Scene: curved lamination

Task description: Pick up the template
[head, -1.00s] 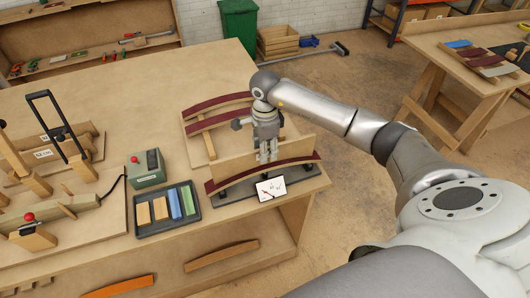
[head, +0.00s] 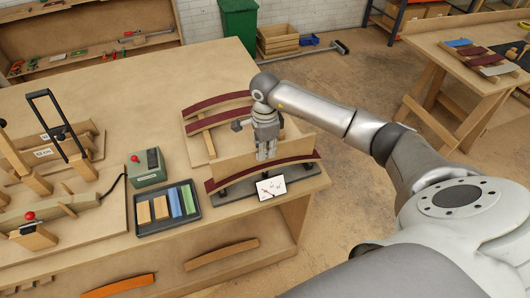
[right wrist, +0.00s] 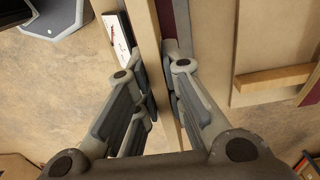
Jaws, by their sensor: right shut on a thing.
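The template appears to be the pale wooden board (head: 228,167) standing on edge near the front right of the bench in the head view. A dark red curved strip (head: 300,158) runs along its lower side; I cannot tell whether they touch. My right gripper (head: 266,154) comes down from above, shut on the board at about its middle. In the right wrist view the board (right wrist: 150,50) passes as a narrow upright band between the fingers (right wrist: 160,100). Whether its lower edge rests on anything is hidden. My left gripper is not in view.
A dark base (head: 236,190) and a white card (head: 271,187) lie just in front. A wooden rack with dark red curved strips (head: 220,101) lies behind. A tray of coloured blocks (head: 168,208) and a green box (head: 149,167) are left. The bench's far middle is clear.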

